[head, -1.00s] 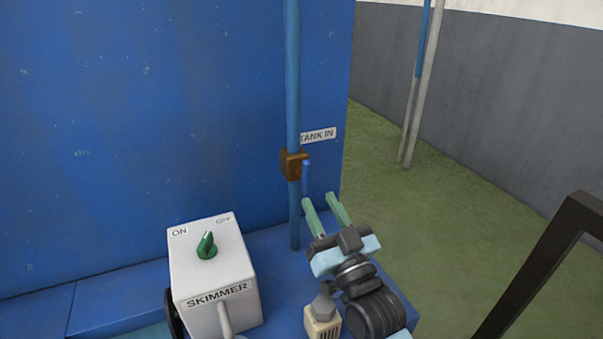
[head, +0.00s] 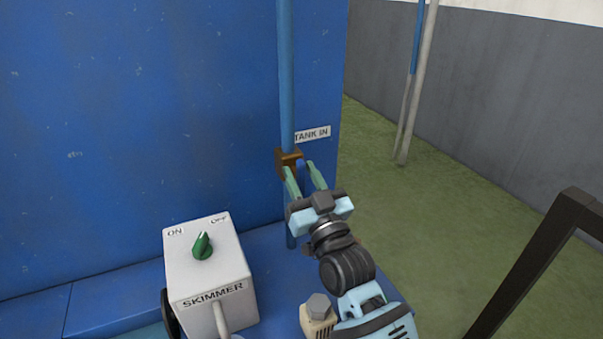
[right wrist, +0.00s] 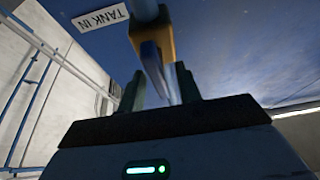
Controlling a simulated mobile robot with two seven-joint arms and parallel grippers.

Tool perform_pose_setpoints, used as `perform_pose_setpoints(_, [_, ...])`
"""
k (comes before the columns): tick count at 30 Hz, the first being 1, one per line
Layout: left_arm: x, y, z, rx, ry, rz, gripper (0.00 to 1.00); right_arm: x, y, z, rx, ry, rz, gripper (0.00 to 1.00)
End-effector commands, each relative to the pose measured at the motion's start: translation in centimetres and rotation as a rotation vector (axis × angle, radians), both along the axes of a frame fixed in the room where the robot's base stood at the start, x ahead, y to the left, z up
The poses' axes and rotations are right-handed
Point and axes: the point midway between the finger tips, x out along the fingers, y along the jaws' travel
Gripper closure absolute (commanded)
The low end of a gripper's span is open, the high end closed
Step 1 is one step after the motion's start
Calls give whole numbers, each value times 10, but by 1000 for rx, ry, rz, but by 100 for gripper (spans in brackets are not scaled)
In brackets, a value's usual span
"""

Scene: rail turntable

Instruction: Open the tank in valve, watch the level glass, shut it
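The tank in valve has a brown body (head: 290,158) on a vertical blue pipe (head: 286,75), beside a white TANK IN label (head: 312,134). Its blue lever (head: 302,173) hangs down from the body. My right gripper (head: 300,168) is open, with green fingers on either side of the lever. In the right wrist view the lever (right wrist: 155,68) stands between the two fingers (right wrist: 158,85), with a gap visible at least on the left. Whether a finger touches it is unclear. The level glass and my left gripper are not in view.
A white SKIMMER switch box (head: 207,275) with a green knob (head: 202,246) stands left of my right arm. A beige fitting with a grey hex top (head: 318,308) is close beside the forearm. A dark frame (head: 535,255) rises at right. Green floor (head: 450,220) is clear.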

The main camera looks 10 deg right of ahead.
Motion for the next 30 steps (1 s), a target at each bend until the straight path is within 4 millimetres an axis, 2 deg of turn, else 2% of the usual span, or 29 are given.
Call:
perform_pose_setpoints(10, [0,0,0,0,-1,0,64,5,1,2,0,0,0,66])
perform_pose_setpoints(18, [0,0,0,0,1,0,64,4,1,2,0,0,0,100])
perform_pose_setpoints(24, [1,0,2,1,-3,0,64,4,0,3,-21,-4,-1,100])
perform_pose_setpoints(30, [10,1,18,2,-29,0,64,4,1,6,-161,-33,-1,100])
